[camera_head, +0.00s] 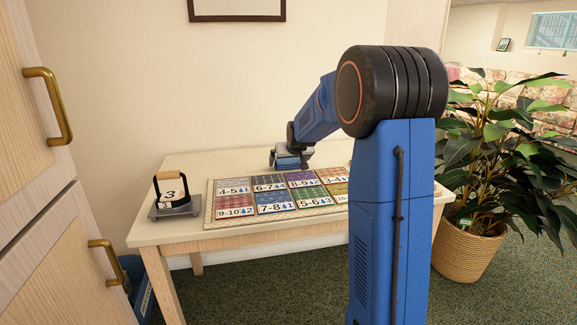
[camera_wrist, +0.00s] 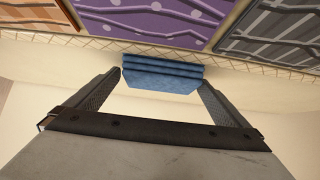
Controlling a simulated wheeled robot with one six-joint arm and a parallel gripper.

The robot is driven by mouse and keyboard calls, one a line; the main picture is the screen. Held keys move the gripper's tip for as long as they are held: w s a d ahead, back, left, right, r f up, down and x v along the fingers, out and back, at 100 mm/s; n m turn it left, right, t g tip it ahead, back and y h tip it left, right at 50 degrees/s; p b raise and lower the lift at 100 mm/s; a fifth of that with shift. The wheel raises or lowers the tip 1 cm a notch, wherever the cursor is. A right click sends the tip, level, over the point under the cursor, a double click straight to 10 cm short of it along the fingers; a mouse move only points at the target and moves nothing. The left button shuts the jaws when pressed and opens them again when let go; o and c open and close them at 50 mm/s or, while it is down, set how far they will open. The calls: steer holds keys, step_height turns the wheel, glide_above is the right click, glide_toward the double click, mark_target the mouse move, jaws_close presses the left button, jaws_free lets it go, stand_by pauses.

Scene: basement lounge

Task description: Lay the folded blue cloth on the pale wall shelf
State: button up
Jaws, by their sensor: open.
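The folded blue cloth (camera_wrist: 162,73) shows in the wrist view as a small layered stack on the pale tabletop, just beyond the border of the patterned mat. My gripper (camera_wrist: 158,80) is open, with one finger on each side of the cloth near its two ends. I cannot tell whether the fingers touch it. I see no pale wall shelf in either view.
The pale table (camera_head: 180,232) stands against the wall. Cabinet doors with brass handles (camera_head: 50,105) are at left. A potted plant (camera_head: 470,245) stands at right.

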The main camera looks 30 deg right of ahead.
mark_target(288, 160)
steer(key=shift+w+f, duration=0.15)
steer(key=c, duration=1)
step_height(288, 160, up, 10)
steer(key=shift+r, duration=0.1)
